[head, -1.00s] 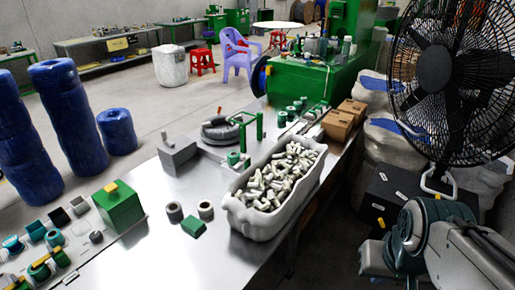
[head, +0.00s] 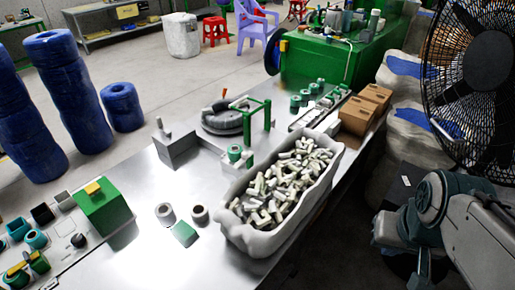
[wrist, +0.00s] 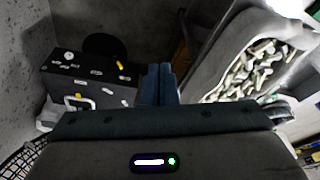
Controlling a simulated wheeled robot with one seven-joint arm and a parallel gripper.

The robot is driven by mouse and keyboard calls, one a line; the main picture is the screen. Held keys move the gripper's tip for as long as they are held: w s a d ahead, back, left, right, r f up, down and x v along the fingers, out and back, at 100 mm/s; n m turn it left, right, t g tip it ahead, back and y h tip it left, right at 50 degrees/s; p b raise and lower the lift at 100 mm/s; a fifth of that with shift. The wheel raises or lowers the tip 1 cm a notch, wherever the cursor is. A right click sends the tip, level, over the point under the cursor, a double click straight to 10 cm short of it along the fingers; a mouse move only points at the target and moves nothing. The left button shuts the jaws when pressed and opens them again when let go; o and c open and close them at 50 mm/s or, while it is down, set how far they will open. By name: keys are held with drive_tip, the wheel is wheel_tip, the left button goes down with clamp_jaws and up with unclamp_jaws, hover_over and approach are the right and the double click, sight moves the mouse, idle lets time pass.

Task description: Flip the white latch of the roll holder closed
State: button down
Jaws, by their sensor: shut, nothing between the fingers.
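A dark coil (head: 222,118) lies on a low plate on the steel table in the head view, beside a green frame (head: 256,120) with a small green roll (head: 235,153) at its foot. A grey block (head: 178,148) with a small upright piece on top stands to the left of the coil. I cannot make out a white latch for certain at this size. My gripper (wrist: 158,70) shows in the wrist view with its two blue-grey fingers together and empty. It is off the table's right side, away from the coil and frame. In the head view its fingers cannot be made out.
A white crate (head: 262,236) full of pale spools stands near the table's right edge, between my arm and the coil. A black fan (head: 487,75) stands at the right. A black case (wrist: 85,80) shows in the wrist view.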

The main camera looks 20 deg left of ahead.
drive_tip(key=w+a+t+b, duration=0.1)
drive_tip(key=w+a, duration=0.2)
drive_tip(key=w, duration=0.3)
drive_tip(key=w+a+b, duration=0.2)
drive_tip(key=w+a, duration=0.2)
drive_tip(key=w, duration=0.3)
drive_tip(key=m+t+y+b, duration=0.2)
drive_tip(key=y+b, duration=0.2)
drive_tip(key=b, duration=0.1)
approach(243, 157)
drive_tip(key=s+d, duration=0.2)
drive_tip(key=s, duration=0.1)
drive_tip(key=shift+s+d+r, duration=0.2)
drive_tip(key=shift+d+r, duration=0.1)
drive_tip(key=shift+r, duration=0.1)
drive_tip(key=shift+p, duration=0.3)
drive_tip(key=p+x, duration=0.1)
drive_tip(key=x, duration=0.9)
